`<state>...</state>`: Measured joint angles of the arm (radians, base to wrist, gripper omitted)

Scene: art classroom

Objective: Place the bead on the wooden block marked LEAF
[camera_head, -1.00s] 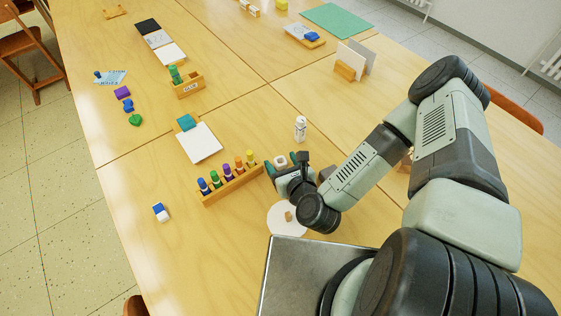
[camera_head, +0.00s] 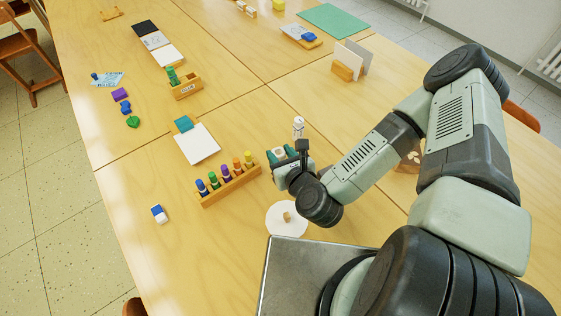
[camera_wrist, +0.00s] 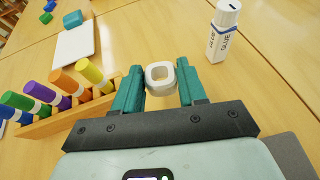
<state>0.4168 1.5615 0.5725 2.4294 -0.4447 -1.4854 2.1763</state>
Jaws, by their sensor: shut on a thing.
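My gripper (camera_wrist: 160,85) has teal fingers shut on a pale, rounded bead (camera_wrist: 161,77) with a square-looking hole. The bead is held between the fingertips above the table; in the head view my gripper (camera_head: 281,156) is right of the rack of coloured pegs. No LEAF lettering is readable in either view. A wooden holder (camera_head: 187,90) with green pieces carries a small label too small to read. A brown wooden thing (camera_head: 408,162) with pale marks is partly hidden behind my arm; I cannot tell whether it is the LEAF block.
The peg rack (camera_head: 230,188) stands left of my gripper. A glue bottle (camera_wrist: 223,30) stands just beyond it. A white pad (camera_head: 198,146) lies beyond the rack. The table's front left is mostly clear.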

